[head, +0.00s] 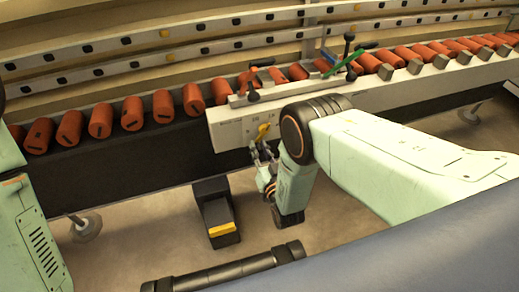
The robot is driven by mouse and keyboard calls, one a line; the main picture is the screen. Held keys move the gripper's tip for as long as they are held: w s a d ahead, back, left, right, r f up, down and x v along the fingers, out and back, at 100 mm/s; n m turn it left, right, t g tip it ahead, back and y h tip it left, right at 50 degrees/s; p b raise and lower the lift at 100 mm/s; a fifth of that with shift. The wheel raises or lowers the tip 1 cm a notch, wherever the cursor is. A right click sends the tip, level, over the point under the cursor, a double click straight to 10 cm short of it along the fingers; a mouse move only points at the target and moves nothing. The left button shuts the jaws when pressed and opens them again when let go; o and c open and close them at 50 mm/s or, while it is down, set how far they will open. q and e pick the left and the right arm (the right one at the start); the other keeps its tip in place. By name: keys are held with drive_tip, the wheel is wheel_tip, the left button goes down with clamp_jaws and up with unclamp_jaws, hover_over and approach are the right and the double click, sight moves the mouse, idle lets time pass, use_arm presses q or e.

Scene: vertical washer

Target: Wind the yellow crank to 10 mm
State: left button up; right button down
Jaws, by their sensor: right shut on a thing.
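The yellow crank (264,131) is on the pale front panel (230,134) of the machine, near the middle of the head view. My right gripper (262,152) is at the panel, just below the visible part of the crank, and is shut on the crank. Its fingers hide the crank's lower part. Small dark marks show on the panel above the crank, too small to read. My left arm shows at the left edge; its gripper is out of view.
Orange-red rollers (132,113) line the conveyor behind the panel. A green handle (346,59) and black levers stand above it. A black pedal (216,212) with a yellow edge is on the floor below. Slotted metal rails (190,50) run along the back.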

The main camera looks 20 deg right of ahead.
drive_tip(key=shift+f, duration=0.1)
drive_tip(key=n, duration=0.1)
drive_tip(key=d+n, duration=0.1)
drive_tip(key=shift+d+f+n, duration=0.1)
drive_tip(key=shift+f+n, duration=0.15)
drive_tip(key=shift+n, duration=0.05)
drive_tip(key=d+n, duration=0.1)
drive_tip(key=n, duration=0.1)
drive_tip(key=d+n, duration=0.1)
drive_tip(key=n, duration=0.3)
drive_tip(key=shift+d, duration=0.4)
drive_tip(key=shift+d+r+n, duration=0.15)
drive_tip(key=shift+d+n, duration=0.15)
drive_tip(key=shift+n, duration=0.45)
drive_tip(key=shift+d+r+n, duration=0.1)
drive_tip(key=shift+d+n, duration=0.15)
drive_tip(key=shift+n, duration=0.5)
drive_tip(key=c, duration=1.1)
unclamp_jaws()
drive_tip(key=shift+c, duration=0.2)
